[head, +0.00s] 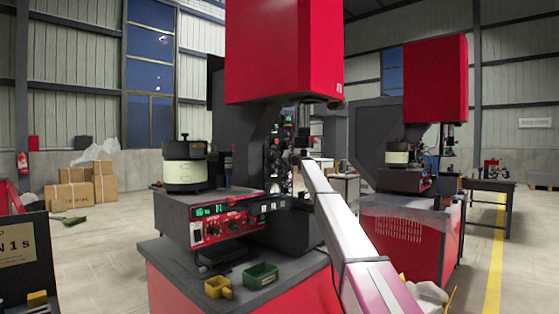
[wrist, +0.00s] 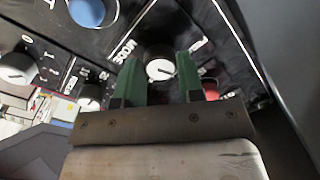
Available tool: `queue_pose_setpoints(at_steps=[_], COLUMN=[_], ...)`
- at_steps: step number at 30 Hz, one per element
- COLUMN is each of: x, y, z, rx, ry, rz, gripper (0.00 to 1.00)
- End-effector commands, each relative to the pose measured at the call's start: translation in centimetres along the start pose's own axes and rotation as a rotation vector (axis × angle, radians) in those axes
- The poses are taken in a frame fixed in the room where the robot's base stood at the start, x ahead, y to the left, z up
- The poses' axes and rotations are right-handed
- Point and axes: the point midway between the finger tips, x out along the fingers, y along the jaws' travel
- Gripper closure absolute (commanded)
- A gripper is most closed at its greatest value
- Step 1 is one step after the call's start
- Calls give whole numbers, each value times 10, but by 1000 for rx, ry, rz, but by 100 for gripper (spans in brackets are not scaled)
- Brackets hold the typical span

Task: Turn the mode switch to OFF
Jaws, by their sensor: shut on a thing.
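The mode switch (wrist: 160,70) appears to be the round knob with a white face and a dark pointer mark, in the middle of the wrist view. The two green fingers of my gripper (wrist: 162,75) stand on either side of it and are shut on it. In the head view, my gripper (head: 297,157) reaches the dark upright panel (head: 277,165) of the nearer red machine. The switch itself cannot be made out there.
Near the switch are a blue button (wrist: 88,12), a red button (wrist: 210,88), a grey knob (wrist: 18,68) and another small knob (wrist: 90,97). In the head view, a bowl feeder (head: 184,168), a yellow bin (head: 217,288) and a green bin (head: 262,274) stand on the machine.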

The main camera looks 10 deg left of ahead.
Motion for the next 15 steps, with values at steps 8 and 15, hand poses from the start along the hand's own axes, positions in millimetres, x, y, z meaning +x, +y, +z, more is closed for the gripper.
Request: queue_pose_setpoints(at_steps=[8,15], x=[0,0], y=[0,0], z=[0,0], rx=[188,280], ry=[6,9], rz=[-1,-2], gripper=[89,89])
